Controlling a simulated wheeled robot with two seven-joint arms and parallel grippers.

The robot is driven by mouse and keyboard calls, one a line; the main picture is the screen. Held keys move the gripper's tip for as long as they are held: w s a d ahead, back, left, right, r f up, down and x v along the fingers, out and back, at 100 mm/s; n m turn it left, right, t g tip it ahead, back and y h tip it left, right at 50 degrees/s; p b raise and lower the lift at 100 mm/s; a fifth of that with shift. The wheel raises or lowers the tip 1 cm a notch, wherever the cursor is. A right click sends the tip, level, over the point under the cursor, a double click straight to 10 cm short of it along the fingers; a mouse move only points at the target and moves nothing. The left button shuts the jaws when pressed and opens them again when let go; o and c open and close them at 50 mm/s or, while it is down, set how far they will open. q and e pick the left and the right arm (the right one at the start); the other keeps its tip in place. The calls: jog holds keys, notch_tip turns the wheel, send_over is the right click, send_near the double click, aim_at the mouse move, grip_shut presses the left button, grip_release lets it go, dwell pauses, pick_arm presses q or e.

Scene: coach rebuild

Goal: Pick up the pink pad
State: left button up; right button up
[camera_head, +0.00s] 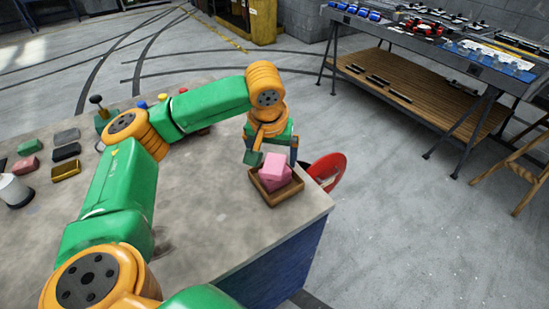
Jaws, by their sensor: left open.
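The pink pad (274,168) sits in a small wooden tray (285,196) near the right corner of the grey table. It looks like a pink block resting on more pink material; I cannot tell whether these are separate pieces. My left gripper (272,157) is open and points down just over the pink pad, its fingers at either side of the pad's top. I cannot tell whether the fingers touch it. My right gripper is out of view.
Several small pads, including a red one (25,165) and a gold one (66,170), lie at the table's left beside a white cylinder (14,190). A red disc (330,167) is by the table's right edge. A workbench (440,50) stands back right.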

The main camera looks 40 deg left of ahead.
aim_at(275, 162)
pick_arm(q)
jog(key=shift+s+f, duration=0.2)
jog(key=shift+f, duration=0.8)
jog(key=shift+w+a+f, duration=0.25)
jog(key=shift+w+f, duration=0.3)
jog(key=shift+w, duration=0.35)
jog(key=shift+c, duration=0.4)
jog(key=shift+s+d+r, duration=0.1)
jog(key=shift+s+r, duration=0.1)
jog(key=shift+s, duration=0.15)
jog(key=c, duration=1.5)
jog(key=shift+o, duration=0.2)
jog(key=shift+w+f, duration=0.1)
jog(key=shift+w, duration=0.05)
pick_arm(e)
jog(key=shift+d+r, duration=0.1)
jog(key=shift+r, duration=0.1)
pick_arm(q)
notch_tip(275, 162, up, 3)
jog(key=s+d+r, duration=0.7)
jog(key=s+r, duration=0.3)
jog(key=s, duration=0.2)
jog(key=shift+d+p, duration=0.15)
jog(key=shift+p, duration=0.25)
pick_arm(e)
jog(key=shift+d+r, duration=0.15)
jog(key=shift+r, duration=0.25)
